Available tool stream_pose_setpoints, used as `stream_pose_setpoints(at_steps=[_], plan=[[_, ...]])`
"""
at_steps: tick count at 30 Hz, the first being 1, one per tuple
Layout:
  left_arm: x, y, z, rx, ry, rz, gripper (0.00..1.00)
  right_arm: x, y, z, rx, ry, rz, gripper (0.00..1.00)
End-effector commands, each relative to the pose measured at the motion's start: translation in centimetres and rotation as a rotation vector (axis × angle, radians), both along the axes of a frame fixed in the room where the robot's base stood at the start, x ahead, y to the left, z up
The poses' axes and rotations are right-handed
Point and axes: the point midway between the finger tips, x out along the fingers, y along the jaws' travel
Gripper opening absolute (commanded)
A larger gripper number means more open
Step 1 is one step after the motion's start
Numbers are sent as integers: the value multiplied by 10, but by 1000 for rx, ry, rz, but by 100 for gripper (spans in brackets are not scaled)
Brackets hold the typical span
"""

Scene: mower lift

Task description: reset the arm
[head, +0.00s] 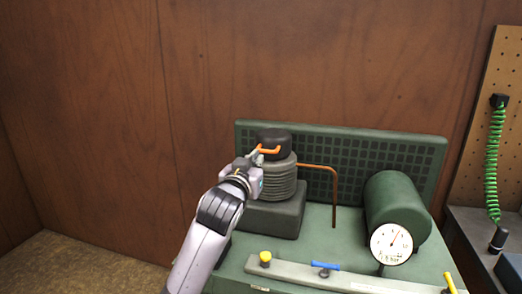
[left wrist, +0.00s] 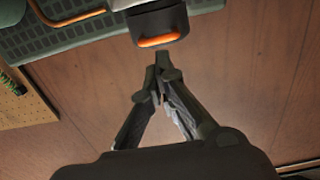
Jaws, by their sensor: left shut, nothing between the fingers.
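My left arm reaches up from the bottom of the head view. Its gripper (head: 256,158) is beside the black cap with an orange handle (head: 269,151) on top of the ribbed grey cylinder (head: 283,181). In the left wrist view the fingers (left wrist: 158,66) are closed together with nothing between them. The orange handle (left wrist: 159,40) and its black cap lie just beyond the fingertips, and a small gap seems to show between them. My right gripper is in neither view.
The cylinder stands on a green machine with a grille panel (head: 400,155), a copper pipe (head: 334,200), a round tank (head: 396,205) and a dial gauge (head: 391,244). A front rail (head: 300,272) carries yellow and blue handles. A pegboard with a green coiled hose (head: 492,165) is at right. The left side is clear.

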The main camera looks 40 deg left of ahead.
Motion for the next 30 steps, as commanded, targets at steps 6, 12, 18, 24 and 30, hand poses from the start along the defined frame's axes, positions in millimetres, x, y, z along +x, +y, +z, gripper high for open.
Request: stream_pose_setpoints(at_steps=[6,12,18,24,30], plan=[[-18,-10,-11,0,-1,-1,0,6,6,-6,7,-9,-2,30],[-20,-11,-12,0,-1,0,0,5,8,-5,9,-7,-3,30],[-18,-22,-39,-6,68,-22,0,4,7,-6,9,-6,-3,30],[-32,-77,-154,-32,366,-122,0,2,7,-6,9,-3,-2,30],[-91,-150,-275,-75,719,-265,0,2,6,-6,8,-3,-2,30]])
